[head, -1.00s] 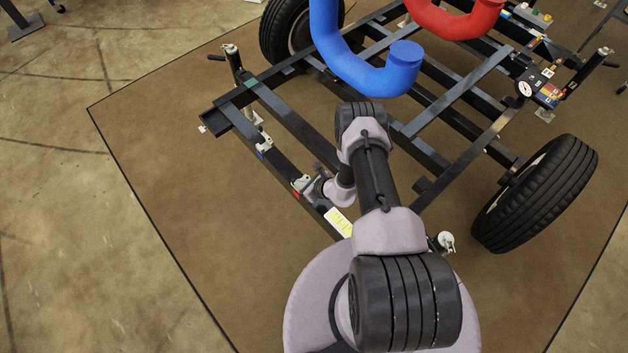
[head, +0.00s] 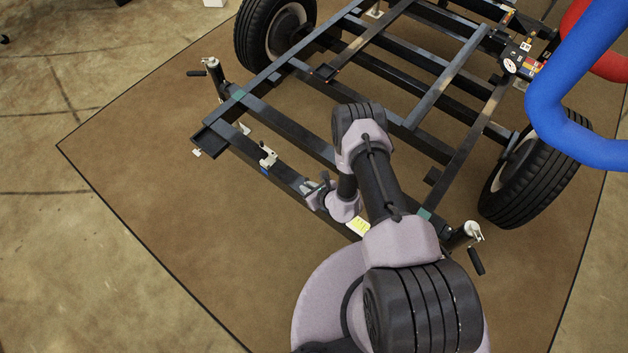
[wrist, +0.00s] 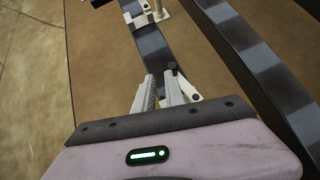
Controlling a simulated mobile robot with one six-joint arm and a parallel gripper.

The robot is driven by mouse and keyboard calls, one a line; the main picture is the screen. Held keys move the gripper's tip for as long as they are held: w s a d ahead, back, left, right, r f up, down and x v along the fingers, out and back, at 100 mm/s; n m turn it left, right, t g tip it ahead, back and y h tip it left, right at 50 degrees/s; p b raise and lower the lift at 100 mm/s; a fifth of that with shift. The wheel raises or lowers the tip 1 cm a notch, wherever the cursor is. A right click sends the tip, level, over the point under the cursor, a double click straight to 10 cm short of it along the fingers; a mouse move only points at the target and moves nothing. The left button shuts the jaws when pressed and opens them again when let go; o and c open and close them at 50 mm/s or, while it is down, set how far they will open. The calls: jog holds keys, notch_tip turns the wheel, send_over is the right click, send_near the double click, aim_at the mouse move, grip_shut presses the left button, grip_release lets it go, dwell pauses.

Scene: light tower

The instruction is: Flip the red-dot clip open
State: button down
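The red dot does not show in either current view. A pale clip part (wrist: 193,90) with a dark knob shows beside the right fingertip in the wrist view, on the dark front beam. I cannot tell whether it touches the finger. My gripper (wrist: 160,80) shows two pale fingers with a narrow gap and nothing visible between them. In the head view my gripper (head: 315,189) is low at the front beam (head: 290,178), its tips partly hidden. A second white clip (head: 267,156), with a blue mark, stands further left on this beam; it also shows in the wrist view (wrist: 147,14).
The dark trailer frame (head: 437,92) has wheels (head: 268,38) and corner jacks (head: 214,78), (head: 466,234). Thick blue (head: 570,110) and red (head: 607,65) tubes hang at the right. The brown mat front-left is clear.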

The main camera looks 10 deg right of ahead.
jog(key=shift+a, duration=0.1)
jog(key=shift+s, duration=0.1)
jog(key=shift+s+d, duration=0.1)
jog(key=shift+d, duration=0.75)
